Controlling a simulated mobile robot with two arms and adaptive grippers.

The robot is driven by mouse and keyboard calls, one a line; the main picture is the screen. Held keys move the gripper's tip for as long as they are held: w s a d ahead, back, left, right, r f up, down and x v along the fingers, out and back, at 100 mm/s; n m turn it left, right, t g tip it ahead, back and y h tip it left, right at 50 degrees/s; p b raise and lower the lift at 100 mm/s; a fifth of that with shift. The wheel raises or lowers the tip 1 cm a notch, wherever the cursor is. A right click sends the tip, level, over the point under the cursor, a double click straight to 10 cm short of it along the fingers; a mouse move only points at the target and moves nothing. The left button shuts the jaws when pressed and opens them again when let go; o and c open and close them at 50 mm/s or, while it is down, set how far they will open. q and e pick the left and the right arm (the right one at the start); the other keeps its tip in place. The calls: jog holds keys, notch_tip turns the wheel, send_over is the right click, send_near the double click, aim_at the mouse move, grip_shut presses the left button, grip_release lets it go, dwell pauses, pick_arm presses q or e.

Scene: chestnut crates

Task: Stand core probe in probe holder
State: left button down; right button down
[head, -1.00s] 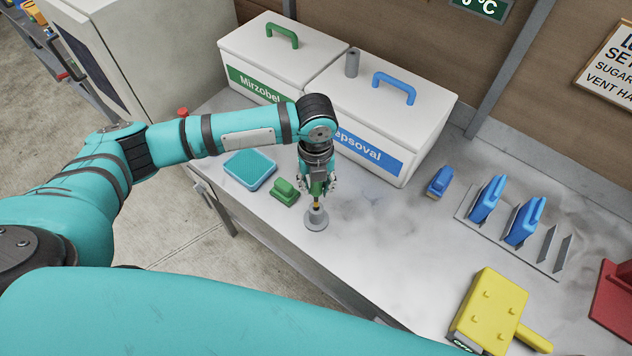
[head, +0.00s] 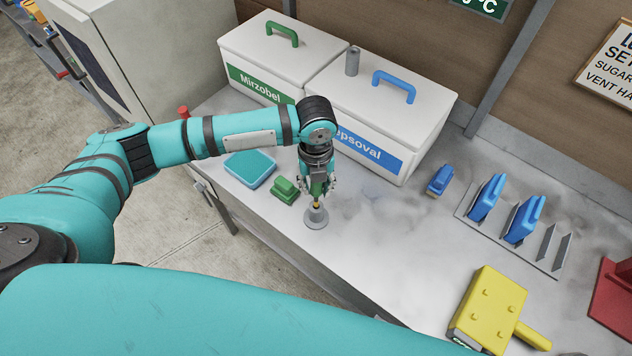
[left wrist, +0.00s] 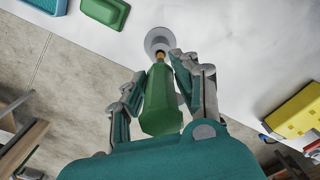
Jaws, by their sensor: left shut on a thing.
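The core probe has a green handle, which shows between my left fingers in the left wrist view (left wrist: 161,105). My left gripper (head: 317,186) is shut on this core probe (head: 317,189) and points down. The probe's yellowish lower part meets the top of the grey probe holder (head: 315,217), a small round-based stand near the front edge of the counter. The holder also shows in the left wrist view (left wrist: 157,40). I cannot tell how deep the probe tip sits in the holder. My right gripper is out of view.
A green block (head: 284,190) and a teal tray-like pad (head: 250,168) lie left of the holder. White lidded crates (head: 375,115) stand behind. A rack (head: 510,232) with blue pieces, a blue brush (head: 439,180) and a yellow tool (head: 490,308) are at right.

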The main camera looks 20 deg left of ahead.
aim_at(316, 200)
pick_arm(q)
jog(key=shift+f+b, duration=0.9)
jog(key=shift+f, duration=0.85)
jog(key=shift+f+b, duration=1.05)
jog(key=shift+f, duration=0.9)
jog(key=c, duration=0.9)
grip_release()
jog(key=shift+r, duration=0.15)
notch_tip(316, 200, up, 12)
jog(key=shift+f, duration=0.1)
